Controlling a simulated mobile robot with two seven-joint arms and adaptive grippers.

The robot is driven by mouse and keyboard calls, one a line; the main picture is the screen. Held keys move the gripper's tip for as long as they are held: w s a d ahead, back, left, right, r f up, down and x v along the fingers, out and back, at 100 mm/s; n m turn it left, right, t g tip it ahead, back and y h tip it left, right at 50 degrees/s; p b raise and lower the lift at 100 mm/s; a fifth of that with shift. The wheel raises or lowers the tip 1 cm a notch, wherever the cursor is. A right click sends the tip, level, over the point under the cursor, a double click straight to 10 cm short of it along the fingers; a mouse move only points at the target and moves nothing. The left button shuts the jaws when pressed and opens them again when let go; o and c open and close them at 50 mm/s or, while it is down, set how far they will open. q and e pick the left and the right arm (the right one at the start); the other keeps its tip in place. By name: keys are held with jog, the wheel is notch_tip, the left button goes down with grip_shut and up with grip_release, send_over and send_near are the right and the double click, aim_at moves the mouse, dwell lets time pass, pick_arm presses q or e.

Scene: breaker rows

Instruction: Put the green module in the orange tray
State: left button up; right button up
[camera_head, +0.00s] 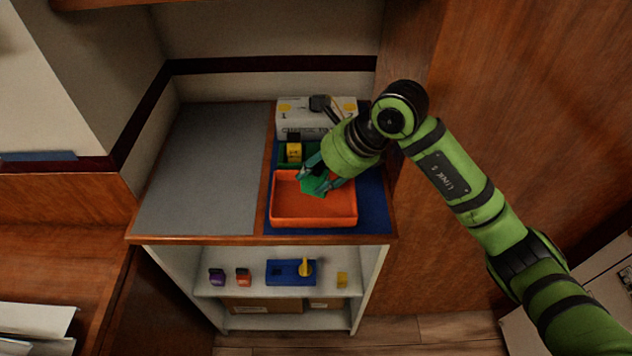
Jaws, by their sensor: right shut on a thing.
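The green module (314,185) is held in my right gripper (320,184), whose fingers are shut on it. It is over the far part of the orange tray (287,222). I cannot tell whether the module touches the tray floor. The orange tray stands on the blue right part of the counter top, near its front edge, and looks otherwise empty. My right arm comes in from the right and hides part of the space behind the tray. My left gripper is not in view.
Behind the tray are a green tray (284,160) with a yellow block (294,152) and a white labelled box (300,117). The grey left counter top (200,170) is clear. The shelf below holds purple (217,277), orange (243,277) and yellow (342,280) pieces and a blue base (285,272).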

aim_at(309, 192)
notch_tip(309, 192, down, 3)
jog(key=shift+f, duration=0.1)
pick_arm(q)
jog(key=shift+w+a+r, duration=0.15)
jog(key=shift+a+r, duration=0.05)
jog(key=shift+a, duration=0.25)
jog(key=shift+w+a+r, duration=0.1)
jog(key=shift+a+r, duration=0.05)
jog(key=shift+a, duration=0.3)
pick_arm(e)
jog(key=shift+a+f, duration=0.1)
jog(key=shift+f, duration=0.1)
jog(key=o, duration=1.2)
jog(key=shift+c, duration=0.2)
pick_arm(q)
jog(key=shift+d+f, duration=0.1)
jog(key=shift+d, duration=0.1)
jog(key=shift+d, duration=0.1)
pick_arm(e)
jog(key=shift+r, duration=0.1)
